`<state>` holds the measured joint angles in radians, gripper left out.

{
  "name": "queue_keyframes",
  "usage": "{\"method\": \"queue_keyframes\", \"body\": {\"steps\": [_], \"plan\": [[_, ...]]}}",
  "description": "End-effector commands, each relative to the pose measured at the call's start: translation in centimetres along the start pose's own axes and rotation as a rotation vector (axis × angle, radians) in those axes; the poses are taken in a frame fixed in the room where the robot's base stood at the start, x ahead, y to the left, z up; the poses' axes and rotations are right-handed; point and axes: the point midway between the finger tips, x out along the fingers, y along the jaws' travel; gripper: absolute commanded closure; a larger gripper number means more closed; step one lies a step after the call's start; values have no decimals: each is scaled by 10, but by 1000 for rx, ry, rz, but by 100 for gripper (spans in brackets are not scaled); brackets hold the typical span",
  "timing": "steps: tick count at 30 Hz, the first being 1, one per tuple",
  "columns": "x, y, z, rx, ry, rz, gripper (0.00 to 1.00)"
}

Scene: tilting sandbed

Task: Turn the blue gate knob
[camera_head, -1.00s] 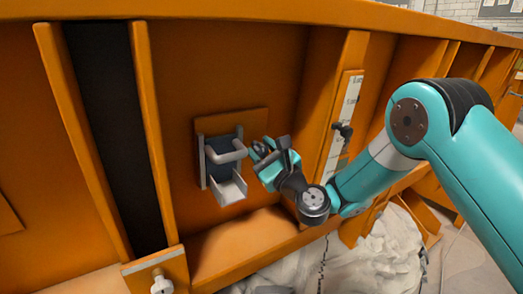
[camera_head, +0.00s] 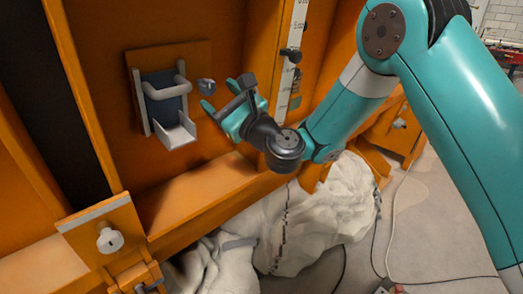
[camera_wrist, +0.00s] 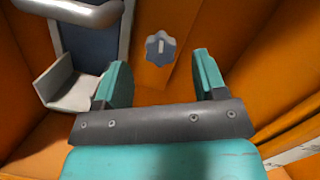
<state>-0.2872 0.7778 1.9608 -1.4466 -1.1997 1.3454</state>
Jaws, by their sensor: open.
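The blue gate knob (camera_head: 206,86) is a small blue-grey lobed knob on the orange wall, just right of the gate. In the wrist view the knob (camera_wrist: 160,48) shows a pale upright bar on its face and lies ahead, between the lines of my two fingers. My gripper (camera_head: 227,97) is open and empty, a little right of and below the knob. In the wrist view, my gripper's teal fingers (camera_wrist: 161,74) stand apart and do not touch the knob.
The blue gate panel (camera_head: 167,109) has a grey bar handle (camera_head: 163,92) and a metal chute (camera_head: 176,136) left of the knob. A white scale strip (camera_head: 293,50) with dark clamps is on the right. A silver knob (camera_head: 110,240) sits lower left. Pale bags (camera_head: 320,215) lie below.

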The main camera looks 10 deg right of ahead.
Motion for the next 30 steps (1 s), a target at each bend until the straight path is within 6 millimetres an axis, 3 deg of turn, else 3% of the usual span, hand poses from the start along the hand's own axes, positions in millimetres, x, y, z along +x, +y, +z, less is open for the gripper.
{"method": "queue_keyframes", "body": {"steps": [1,21,30], "plan": [[-9,4,-8,-1,-1,-2,35],[-107,3,-6,-1,1,-1,35],[-127,1,-2,0,2,0,35]]}}
